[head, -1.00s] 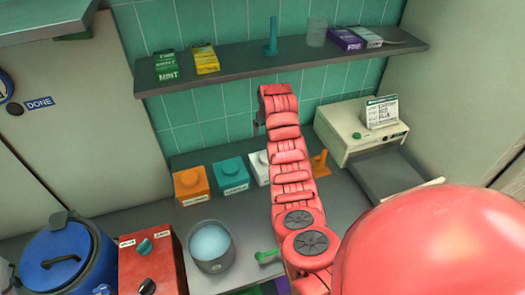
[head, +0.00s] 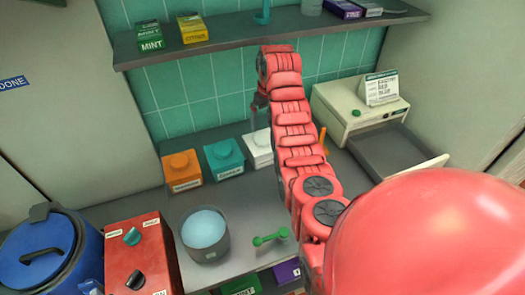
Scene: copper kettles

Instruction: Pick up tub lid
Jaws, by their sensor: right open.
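Orange (head: 183,171), teal (head: 224,158) and white (head: 258,149) tubs stand in a row at the back of the counter. I cannot tell which top is the task's lid. My red right arm crosses the middle and partly hides the white tub. My right gripper (head: 261,103) is a small dark shape at the arm's far end, above the white tub and apart from it. It is open, and nothing shows in it. My left gripper is out of view.
A grey pot (head: 206,237), a green scoop (head: 270,237), a red box with knobs (head: 138,258) and a blue-lidded bin (head: 45,250) are at the front. A cream machine (head: 350,108) with a tray is right. A shelf (head: 225,42) hangs above.

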